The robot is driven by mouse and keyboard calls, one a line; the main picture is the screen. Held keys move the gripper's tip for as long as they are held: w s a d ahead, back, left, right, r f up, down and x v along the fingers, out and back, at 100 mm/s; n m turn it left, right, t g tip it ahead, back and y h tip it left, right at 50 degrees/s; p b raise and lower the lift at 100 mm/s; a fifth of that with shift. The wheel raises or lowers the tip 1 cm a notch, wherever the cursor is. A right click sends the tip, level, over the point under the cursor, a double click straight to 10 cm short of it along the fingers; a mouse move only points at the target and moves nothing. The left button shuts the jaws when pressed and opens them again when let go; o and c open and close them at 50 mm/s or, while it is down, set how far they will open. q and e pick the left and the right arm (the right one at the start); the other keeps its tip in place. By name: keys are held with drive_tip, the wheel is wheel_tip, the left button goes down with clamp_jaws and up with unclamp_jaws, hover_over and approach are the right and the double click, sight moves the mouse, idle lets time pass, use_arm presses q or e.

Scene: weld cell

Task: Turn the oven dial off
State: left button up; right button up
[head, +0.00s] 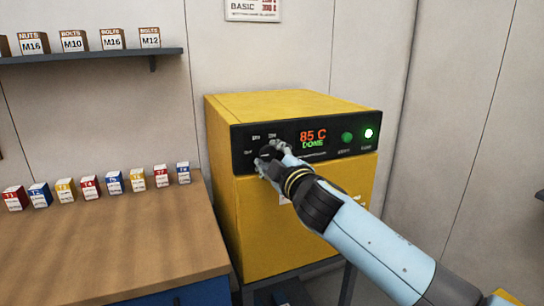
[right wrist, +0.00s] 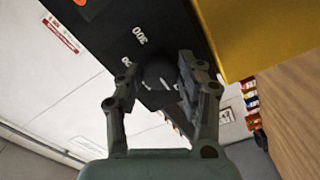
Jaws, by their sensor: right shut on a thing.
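The yellow oven (head: 285,215) stands behind the bench end, with a black control panel (head: 241,141) across its upper front. The display (head: 313,138) reads "85 C" in red and "DONE" in green. My right gripper (head: 268,156) is at the left part of the panel, shut on the dark round dial. In the right wrist view, the dial (right wrist: 157,74) sits between the two fingers of the gripper (right wrist: 160,80), with scale marks such as "300" on the panel beside it. The dial's pointer is hidden, so its setting cannot be told. My left gripper is not in view.
A wooden bench (head: 110,240) at left carries a row of small labelled boxes. A wall shelf (head: 90,56) holds bolt and nut boxes.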

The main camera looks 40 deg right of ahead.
idle(0.4)
drive_tip(key=o, duration=1.1)
drive_tip(key=v, duration=1.2)
drive_tip(key=shift+s+f, duration=0.1)
